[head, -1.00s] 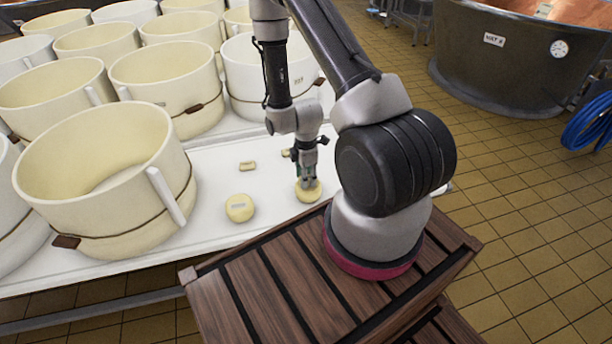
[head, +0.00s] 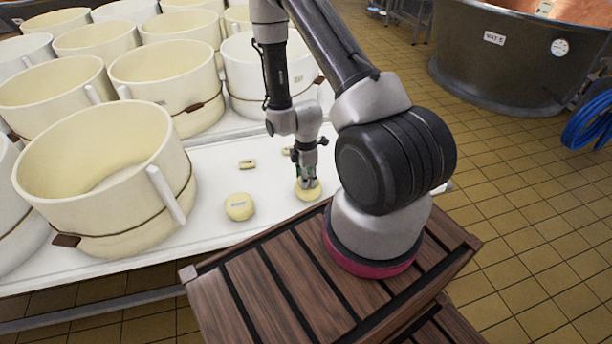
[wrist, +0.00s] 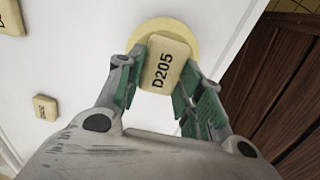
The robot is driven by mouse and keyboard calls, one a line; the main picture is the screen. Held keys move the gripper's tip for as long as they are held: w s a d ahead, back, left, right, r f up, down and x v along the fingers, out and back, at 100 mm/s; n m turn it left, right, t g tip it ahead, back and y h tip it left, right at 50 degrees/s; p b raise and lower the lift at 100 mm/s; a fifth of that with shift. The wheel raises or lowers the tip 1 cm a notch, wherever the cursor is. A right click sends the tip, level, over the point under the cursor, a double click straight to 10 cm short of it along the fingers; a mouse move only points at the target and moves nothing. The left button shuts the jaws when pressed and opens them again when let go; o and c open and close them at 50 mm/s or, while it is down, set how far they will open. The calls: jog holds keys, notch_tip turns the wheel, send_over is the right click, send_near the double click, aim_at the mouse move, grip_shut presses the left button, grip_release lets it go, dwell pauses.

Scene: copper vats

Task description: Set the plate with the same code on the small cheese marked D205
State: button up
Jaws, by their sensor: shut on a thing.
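My gripper (wrist: 165,88) is shut on a small pale yellow plate (wrist: 170,58) that reads D205 in the wrist view. Green pads press on its two sides. A small round cheese (wrist: 188,27) lies behind and below the plate, partly hidden by it. No code on this cheese can be read. Whether the plate touches the cheese top I cannot tell. In the head view my gripper (head: 305,182) is over this cheese (head: 309,194), near the table's front edge.
Another small cheese (head: 239,207) with a label lies to the left on the white table (head: 215,170). Loose plates (head: 247,164) (head: 287,151) lie behind. Large cream moulds (head: 105,175) crowd the left and back. A wooden slatted surface (head: 270,300) is in front.

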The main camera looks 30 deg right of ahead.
jog(key=shift+f, duration=0.1)
jog(key=o, duration=1.1)
notch_tip(320, 180, up, 12)
